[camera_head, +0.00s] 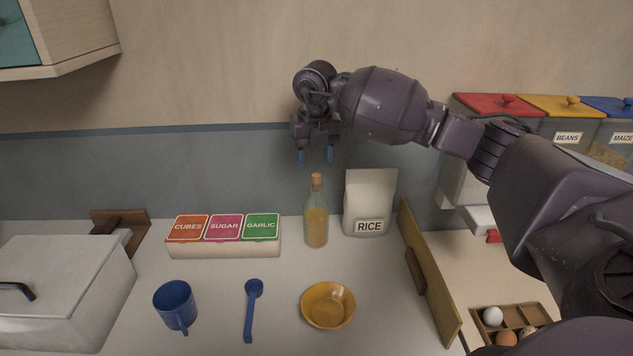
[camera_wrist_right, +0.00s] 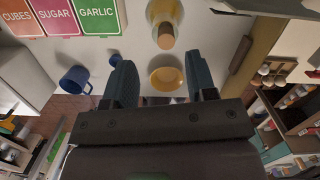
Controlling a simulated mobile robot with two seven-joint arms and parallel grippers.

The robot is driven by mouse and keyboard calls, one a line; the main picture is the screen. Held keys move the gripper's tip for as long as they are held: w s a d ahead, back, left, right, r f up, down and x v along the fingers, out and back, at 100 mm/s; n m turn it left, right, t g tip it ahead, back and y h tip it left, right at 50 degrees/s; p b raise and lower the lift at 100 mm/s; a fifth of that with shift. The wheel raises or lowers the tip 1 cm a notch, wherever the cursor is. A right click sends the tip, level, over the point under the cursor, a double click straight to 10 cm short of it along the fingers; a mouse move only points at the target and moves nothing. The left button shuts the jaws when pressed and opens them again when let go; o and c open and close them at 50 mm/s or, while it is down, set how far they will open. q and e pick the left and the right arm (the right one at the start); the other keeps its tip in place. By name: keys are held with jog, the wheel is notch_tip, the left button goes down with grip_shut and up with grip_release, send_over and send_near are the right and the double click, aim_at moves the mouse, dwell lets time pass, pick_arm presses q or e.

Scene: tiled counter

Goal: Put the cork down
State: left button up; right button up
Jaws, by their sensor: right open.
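The cork (camera_head: 316,178) sits in the neck of a glass bottle (camera_head: 317,222) with yellowish contents, which stands upright on the counter. My right gripper (camera_head: 315,157) is open and empty, with its blue fingers pointing down just above the cork and apart from it. In the right wrist view the cork (camera_wrist_right: 166,38) shows at the end of the bottle (camera_wrist_right: 160,12), beyond the fingertips and roughly in line with the gap between them. My left gripper is not in view.
A white RICE bag (camera_head: 370,200) stands close to the right of the bottle, and a box labelled CUBES, SUGAR, GARLIC (camera_head: 224,249) to the left. A yellow bowl (camera_head: 327,305), blue ladle (camera_head: 250,310) and blue mug (camera_head: 176,305) lie in front. Bare counter separates them.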

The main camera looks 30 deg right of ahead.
aim_at(317, 175)
jog(key=shift+w+d+f+p, duration=0.1)
jog(key=shift+d+f+p, duration=0.1)
jog(key=shift+f, duration=1.15)
jog(key=shift+w+d+f+p, duration=0.1)
jog(key=shift+d+f+p, duration=0.1)
jog(key=shift+f, duration=1.15)
jog(key=shift+s, duration=0.1)
grip_shut()
